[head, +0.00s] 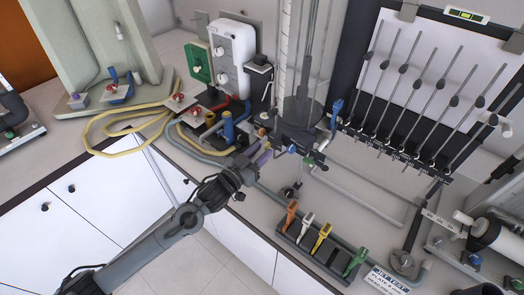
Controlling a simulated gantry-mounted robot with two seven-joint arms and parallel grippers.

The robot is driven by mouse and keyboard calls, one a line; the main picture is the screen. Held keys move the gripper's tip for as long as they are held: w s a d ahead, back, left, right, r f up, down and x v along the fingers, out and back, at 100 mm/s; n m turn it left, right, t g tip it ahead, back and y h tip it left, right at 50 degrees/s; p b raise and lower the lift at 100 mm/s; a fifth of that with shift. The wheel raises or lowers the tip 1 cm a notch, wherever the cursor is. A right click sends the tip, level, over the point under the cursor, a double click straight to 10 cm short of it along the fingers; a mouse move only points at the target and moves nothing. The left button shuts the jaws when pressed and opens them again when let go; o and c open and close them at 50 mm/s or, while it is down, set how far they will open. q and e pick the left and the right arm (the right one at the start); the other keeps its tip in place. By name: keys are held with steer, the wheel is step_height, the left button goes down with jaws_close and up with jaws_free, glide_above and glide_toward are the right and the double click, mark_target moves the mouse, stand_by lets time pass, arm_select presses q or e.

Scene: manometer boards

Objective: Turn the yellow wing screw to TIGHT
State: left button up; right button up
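My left arm comes in from the lower left, and its gripper (264,150) is at the front of the bench, beside the pipe fittings below the clear column. The fingertips are small and overlap the fittings, so I cannot tell whether they are open or shut, or touch anything. A yellow piece (322,237) stands tilted in a dark rack (333,262) at the front edge, right of the gripper and apart from it. I cannot tell whether it is the wing screw. No TIGHT mark is readable. My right gripper is not in view.
Orange (291,212), white (306,226) and green (356,262) pieces share the rack. A yellow hose (110,151) loops on the bench at left. A clear column (308,70) and a board of slanted tubes (440,75) stand behind. Grey pipework (355,191) crosses the bench.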

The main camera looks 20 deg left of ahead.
arm_select(q)
steer(key=shift+w+d, duration=0.2)
steer(key=shift+w, duration=0.35)
steer(key=shift+c, duration=0.5)
jaws_close()
